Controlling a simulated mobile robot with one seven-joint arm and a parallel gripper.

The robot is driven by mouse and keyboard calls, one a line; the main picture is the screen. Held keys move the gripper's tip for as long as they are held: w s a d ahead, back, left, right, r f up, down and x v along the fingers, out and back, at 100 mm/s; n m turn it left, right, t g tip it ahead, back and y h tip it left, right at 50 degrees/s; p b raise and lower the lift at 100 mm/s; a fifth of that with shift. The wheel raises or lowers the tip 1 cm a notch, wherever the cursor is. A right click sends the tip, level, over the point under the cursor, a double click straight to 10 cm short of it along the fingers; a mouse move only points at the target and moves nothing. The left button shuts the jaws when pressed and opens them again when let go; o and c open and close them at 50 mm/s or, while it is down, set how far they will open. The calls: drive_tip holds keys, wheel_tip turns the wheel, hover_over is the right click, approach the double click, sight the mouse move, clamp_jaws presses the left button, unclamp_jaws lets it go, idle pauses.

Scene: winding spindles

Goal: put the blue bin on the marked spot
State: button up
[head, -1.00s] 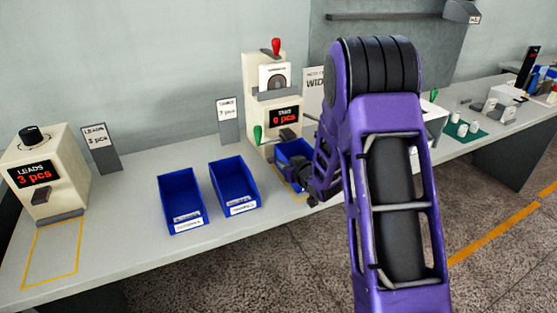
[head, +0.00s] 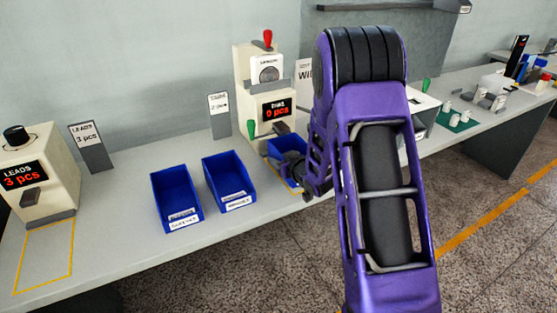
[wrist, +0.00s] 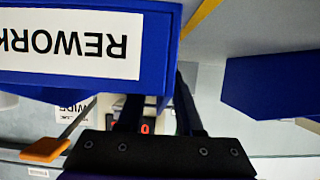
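A blue bin (head: 275,149) stands under the middle dispenser, at a yellow outline (head: 291,185) partly hidden by it and my arm. Its front label reads REWORK in the wrist view (wrist: 150,80), where the picture is upside down. My gripper (wrist: 160,110) has its fingers apart, on either side of one bin wall, with a gap visible between them. In the head view my gripper (head: 295,163) is at the bin's right part, mostly hidden by my purple arm. An empty yellow-outlined spot (head: 70,262) lies before the LEADS dispenser (head: 45,180).
Two more blue bins (head: 175,200) (head: 228,182) stand side by side left of the middle dispenser (head: 250,92). One blue bin shows close by in the wrist view (wrist: 275,85). Small signs stand behind. The bench (head: 110,235) is clear between the bins and the left spot.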

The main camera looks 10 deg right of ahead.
drive_tip(key=shift+r, duration=0.15)
drive_tip(key=p+v, duration=0.1)
drive_tip(key=v, duration=1.1)
drive_tip(key=shift+a, duration=0.1)
